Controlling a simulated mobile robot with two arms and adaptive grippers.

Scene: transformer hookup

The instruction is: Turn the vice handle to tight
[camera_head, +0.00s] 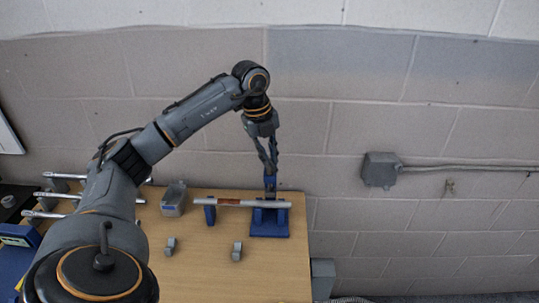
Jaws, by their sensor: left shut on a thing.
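My left gripper (270,171) points down from above and is shut on the top of this handle. The fingers hide part of the handle, and its exact angle is too small to tell. A pale metal rod (245,203) with a reddish band lies level across the vice. Its left end rests by a small blue support (210,215). My right gripper is not in view.
A grey open bin (173,199) stands left of the support. Two small grey pieces (170,246) (237,251) sit on the bare front of the table (215,280). Several metal rods lie at the left. A grey box (380,170) with conduit is on the wall.

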